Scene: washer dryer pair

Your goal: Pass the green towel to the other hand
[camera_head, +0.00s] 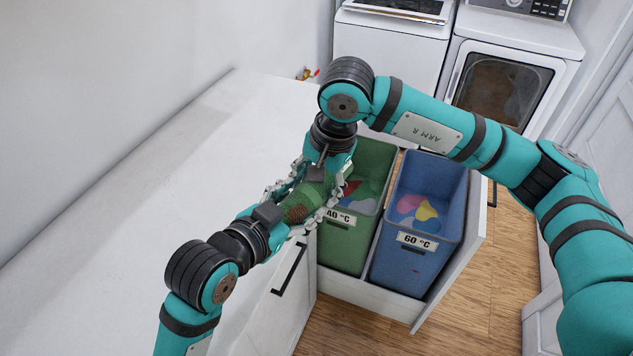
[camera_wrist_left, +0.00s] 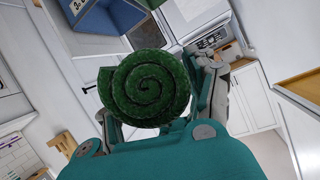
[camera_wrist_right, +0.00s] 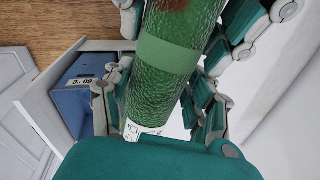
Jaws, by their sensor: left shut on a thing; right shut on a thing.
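The green towel (camera_head: 297,212) is a tight roll held in the air between my two grippers, near the counter's right edge. In the left wrist view its spiral end (camera_wrist_left: 147,88) faces the camera. In the right wrist view the roll (camera_wrist_right: 165,90) shows a lighter green band, a brown stain at the top and a white label. My left gripper (camera_head: 292,207) is shut on the towel from the lower left. My right gripper (camera_head: 316,187) is shut on it from above. The fingers of both hide parts of the roll.
A white counter (camera_head: 140,190) fills the left. A pulled-out drawer (camera_head: 370,292) holds a green 40 °C bin (camera_head: 345,245) and a blue 60 °C bin (camera_head: 405,265), both with laundry. Two white machines (camera_head: 390,45) (camera_head: 515,45) stand behind. Wooden floor (camera_head: 500,270) is free at right.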

